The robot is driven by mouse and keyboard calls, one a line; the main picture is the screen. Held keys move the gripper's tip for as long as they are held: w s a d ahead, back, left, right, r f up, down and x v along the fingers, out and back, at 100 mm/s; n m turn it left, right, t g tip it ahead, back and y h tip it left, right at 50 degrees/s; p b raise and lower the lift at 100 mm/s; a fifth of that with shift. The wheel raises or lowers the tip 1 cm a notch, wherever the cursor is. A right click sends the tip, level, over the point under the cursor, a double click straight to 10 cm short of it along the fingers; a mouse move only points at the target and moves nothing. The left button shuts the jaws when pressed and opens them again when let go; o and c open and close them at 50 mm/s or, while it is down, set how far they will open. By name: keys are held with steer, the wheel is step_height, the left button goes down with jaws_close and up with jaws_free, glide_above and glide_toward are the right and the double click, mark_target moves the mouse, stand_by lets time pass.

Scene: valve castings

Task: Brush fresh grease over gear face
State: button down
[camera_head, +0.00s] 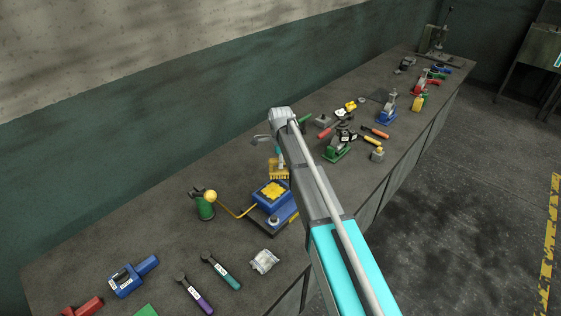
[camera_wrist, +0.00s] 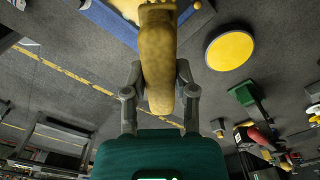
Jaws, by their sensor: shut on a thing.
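In the wrist view my gripper (camera_wrist: 158,80) is shut on a long yellow-brown piece (camera_wrist: 157,50), which looks like the brush's handle. In the head view my gripper (camera_head: 281,156) hangs over the bench, with the brush's yellow, bristle-like end (camera_head: 278,172) below it. Just in front of this is a blue fixture (camera_head: 283,213) with a yellow toothed face (camera_head: 271,190) on top, apparently the gear. The brush end is close behind the gear; I cannot tell whether they touch. A blue edge (camera_wrist: 110,22) shows at the top of the wrist view.
A green canister (camera_head: 205,210) with a yellow ball stands left of the fixture. A yellow disc (camera_wrist: 230,50) lies right in the wrist view. Several tools crowd the bench (camera_head: 150,232) further right.

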steer(key=shift+r, duration=0.25)
steer(key=shift+r+p, duration=1.4)
steer(key=shift+p, duration=0.1)
steer(key=shift+d+f, duration=0.1)
